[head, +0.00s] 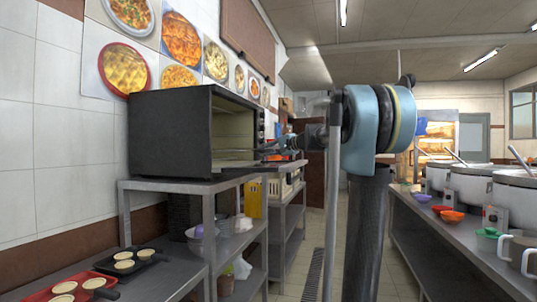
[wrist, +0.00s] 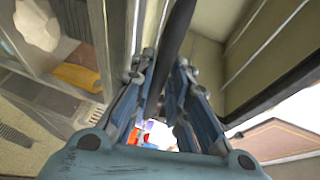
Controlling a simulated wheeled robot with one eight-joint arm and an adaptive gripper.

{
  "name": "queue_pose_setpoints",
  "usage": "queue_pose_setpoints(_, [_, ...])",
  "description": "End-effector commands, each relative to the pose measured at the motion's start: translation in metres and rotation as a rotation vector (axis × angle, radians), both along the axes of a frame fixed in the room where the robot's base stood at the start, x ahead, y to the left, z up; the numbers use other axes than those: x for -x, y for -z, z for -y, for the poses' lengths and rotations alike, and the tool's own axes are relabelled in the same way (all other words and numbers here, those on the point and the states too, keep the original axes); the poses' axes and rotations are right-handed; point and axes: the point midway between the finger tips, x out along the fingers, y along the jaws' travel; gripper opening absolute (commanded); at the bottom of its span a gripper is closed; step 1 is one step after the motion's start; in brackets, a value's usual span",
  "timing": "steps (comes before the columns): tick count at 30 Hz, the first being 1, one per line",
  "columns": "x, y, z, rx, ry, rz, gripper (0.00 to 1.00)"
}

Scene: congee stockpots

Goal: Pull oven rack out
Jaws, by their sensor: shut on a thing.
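The black oven (head: 170,133) stands on a grey metal shelf at the left, its front open toward the right. Its door (head: 225,166) lies folded down flat. My gripper (head: 272,152) is at the oven's open front, just above the door. In the wrist view, my gripper (wrist: 165,85) is shut on a dark bar, the front of the oven rack (wrist: 178,32), which runs between the fingers. The pale oven interior (wrist: 240,60) with bright rails shows beside it. The rest of the rack is mostly hidden in the head view.
A counter (head: 440,225) with several stockpots (head: 475,185) stands at the right.

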Motion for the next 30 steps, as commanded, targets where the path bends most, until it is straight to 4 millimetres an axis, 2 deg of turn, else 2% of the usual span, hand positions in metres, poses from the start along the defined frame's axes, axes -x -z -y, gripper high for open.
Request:
queue_pose_setpoints(1, [0.003, 0.007, -0.002, 0.015, -0.009, 0.0, 0.0])
queue_pose_setpoints(3, [0.003, 0.007, -0.002, 0.015, -0.01, -0.001, 0.0])
queue_pose_setpoints(4, [0.003, 0.007, -0.002, 0.015, -0.01, -0.001, 0.21])
queue_pose_setpoints(6, [0.003, 0.006, -0.003, 0.014, -0.01, -0.001, 0.31])
queue_pose_setpoints(20, [0.006, 0.002, 0.004, 0.009, -0.003, -0.001, 0.31])
queue_pose_setpoints(30, [0.042, -0.008, 0.047, 0.009, 0.0, -0.001, 0.31])
